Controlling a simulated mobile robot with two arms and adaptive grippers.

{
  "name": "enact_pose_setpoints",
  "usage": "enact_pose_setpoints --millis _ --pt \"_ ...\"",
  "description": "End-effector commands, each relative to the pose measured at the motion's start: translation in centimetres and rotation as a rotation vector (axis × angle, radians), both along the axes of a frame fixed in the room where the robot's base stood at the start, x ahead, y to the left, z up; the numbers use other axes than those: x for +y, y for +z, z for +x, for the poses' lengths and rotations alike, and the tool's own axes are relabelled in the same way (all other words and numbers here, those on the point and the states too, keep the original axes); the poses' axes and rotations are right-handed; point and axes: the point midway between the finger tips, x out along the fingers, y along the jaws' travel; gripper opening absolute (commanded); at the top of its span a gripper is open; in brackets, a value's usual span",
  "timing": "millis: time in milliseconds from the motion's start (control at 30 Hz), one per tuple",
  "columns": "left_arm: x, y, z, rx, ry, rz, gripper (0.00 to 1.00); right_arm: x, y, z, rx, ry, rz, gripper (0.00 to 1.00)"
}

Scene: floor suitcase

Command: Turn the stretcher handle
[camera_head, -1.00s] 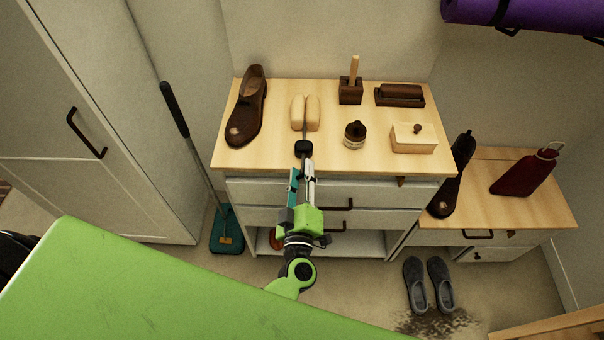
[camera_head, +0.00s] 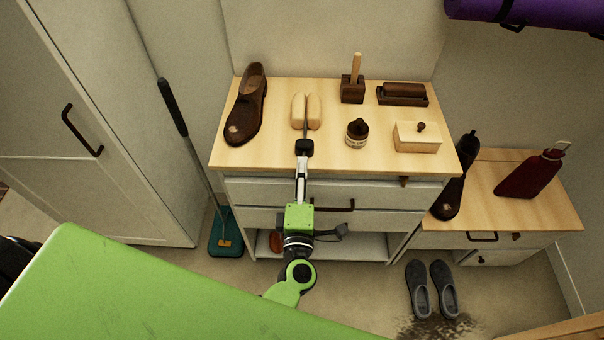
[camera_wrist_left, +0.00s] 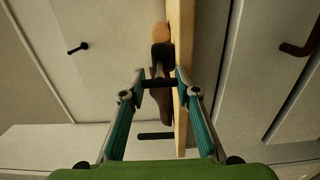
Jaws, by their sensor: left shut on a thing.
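The shoe stretcher (camera_head: 306,112) lies on the wooden dresser top, its pale split block toward the back. A thin rod runs from the block to a black handle (camera_head: 304,147) near the front edge. My left gripper (camera_head: 302,157) reaches up from below and is shut on this handle. In the left wrist view the black handle (camera_wrist_left: 158,83) sits crosswise between the two fingertips. In the head view the gripper shows almost edge-on, so its far finger is hidden. My right gripper is not in view.
A brown shoe (camera_head: 247,108) stands left of the stretcher. A dark jar (camera_head: 357,133), a pale box (camera_head: 417,137) and brushes (camera_head: 402,94) are to the right. Drawers (camera_head: 380,190) lie below the dresser's front edge. A lower cabinet (camera_head: 520,210) holds a red bottle (camera_head: 530,175).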

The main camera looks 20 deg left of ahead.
Motion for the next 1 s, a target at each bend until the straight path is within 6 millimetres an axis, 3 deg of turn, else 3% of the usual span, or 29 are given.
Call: enact_pose_setpoints --millis 600,633,667,1000 --pt "0.03 -0.09 -0.04 -0.008 0.001 -0.037 0.08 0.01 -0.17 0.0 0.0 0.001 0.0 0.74" --pt "0.03 -0.09 -0.04 -0.008 0.001 -0.037 0.37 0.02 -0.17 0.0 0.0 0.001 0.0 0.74" --pt "0.03 -0.09 -0.04 -0.008 0.001 -0.037 0.45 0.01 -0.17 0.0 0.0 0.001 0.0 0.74" --pt "0.0 -0.06 -0.07 -0.009 0.001 -0.037 0.47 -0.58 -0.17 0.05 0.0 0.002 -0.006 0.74"
